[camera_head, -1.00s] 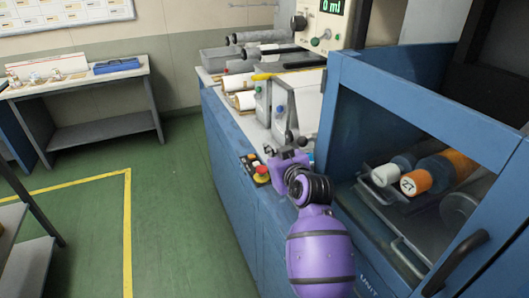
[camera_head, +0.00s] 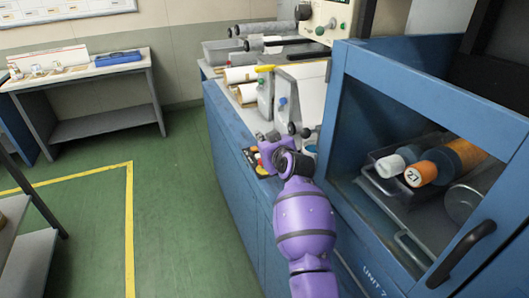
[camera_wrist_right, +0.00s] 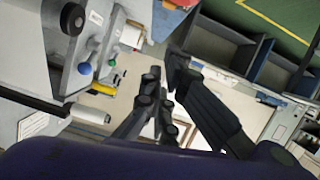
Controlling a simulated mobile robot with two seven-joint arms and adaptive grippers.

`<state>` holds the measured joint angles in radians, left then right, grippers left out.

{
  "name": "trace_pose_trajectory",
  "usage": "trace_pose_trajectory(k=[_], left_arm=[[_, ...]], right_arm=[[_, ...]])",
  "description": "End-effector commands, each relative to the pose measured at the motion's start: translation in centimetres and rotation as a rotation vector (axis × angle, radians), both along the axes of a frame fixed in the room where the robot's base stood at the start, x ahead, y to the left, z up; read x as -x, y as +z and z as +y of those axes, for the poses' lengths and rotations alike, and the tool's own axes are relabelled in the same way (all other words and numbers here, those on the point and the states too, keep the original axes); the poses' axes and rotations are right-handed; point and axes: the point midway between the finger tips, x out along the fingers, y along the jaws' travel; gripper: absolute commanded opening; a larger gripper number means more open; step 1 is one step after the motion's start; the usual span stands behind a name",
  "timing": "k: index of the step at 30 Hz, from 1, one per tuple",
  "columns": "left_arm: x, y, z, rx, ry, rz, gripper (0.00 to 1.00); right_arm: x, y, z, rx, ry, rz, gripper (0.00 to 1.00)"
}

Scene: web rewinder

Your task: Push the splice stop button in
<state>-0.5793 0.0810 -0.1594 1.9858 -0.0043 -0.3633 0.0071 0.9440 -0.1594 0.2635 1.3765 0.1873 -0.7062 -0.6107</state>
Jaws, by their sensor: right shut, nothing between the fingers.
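A small dark control box (camera_head: 250,157) with coloured buttons sits on the left edge of the blue machine in the head view. A red button (camera_head: 261,170) on a yellow base shows at its near end, partly covered by my right gripper. I cannot read any label naming the splice stop button. My right gripper (camera_head: 268,143), purple with dark parts, is right at the box, but contact cannot be told. Its dark fingers also show in the right wrist view (camera_wrist_right: 165,70); they are shut and empty. My left gripper is out of view.
The blue-framed guard (camera_head: 420,100) with rolls inside is at the right. The green floor (camera_head: 180,210) is clear at the left.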

Motion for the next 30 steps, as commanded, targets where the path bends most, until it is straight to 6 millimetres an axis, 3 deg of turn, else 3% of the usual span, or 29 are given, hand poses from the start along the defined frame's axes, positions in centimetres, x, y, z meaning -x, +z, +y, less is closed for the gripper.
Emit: trace_pose_trajectory(k=[2, 9, 23, 30], left_arm=[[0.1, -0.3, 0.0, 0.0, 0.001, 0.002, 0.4], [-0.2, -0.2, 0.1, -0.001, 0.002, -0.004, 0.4], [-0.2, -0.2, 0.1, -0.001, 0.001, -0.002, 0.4], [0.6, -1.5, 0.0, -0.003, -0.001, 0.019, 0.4]], right_arm=[[-1.3, -0.7, 0.5, -0.002, 0.001, 0.003, 0.0], [-1.2, -3.8, -0.2, -0.001, -0.001, 0.002, 0.0], [-1.1, -4.4, -0.3, -0.001, 0.0, 0.0, 0.0], [-1.1, -7.2, -0.5, 0.004, 0.0, 0.005, 0.0]])
